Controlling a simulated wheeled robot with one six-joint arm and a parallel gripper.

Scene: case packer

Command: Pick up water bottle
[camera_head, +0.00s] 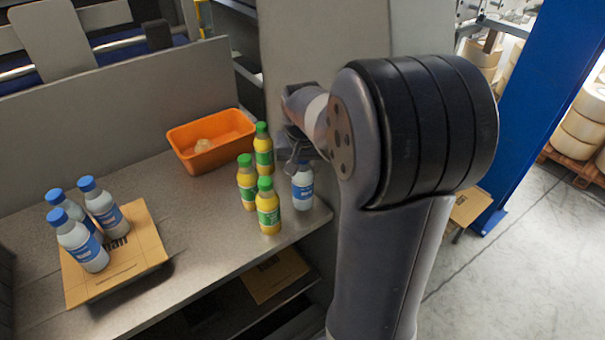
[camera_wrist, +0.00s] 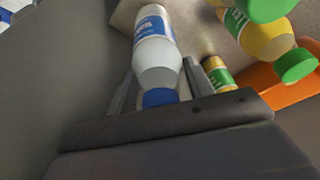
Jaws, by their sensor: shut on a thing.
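A water bottle (camera_head: 302,188) with a white body and blue label stands upright near the right end of the metal shelf. My gripper (camera_head: 298,160) is at its top from above, and the arm hides part of it. In the wrist view the same bottle (camera_wrist: 156,50) lies between the fingers of my gripper (camera_wrist: 158,92), its blue cap nearest the palm. The gripper is shut on it around the cap and neck. Several other water bottles (camera_head: 81,243) with blue caps stand at the left on a flat cardboard piece (camera_head: 125,258).
Three yellow juice bottles with green caps stand just left of the held bottle, the nearest one (camera_head: 268,208) close to the front edge. An orange bin (camera_head: 195,161) sits behind them. The shelf middle is clear. A blue post (camera_head: 545,110) rises at right.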

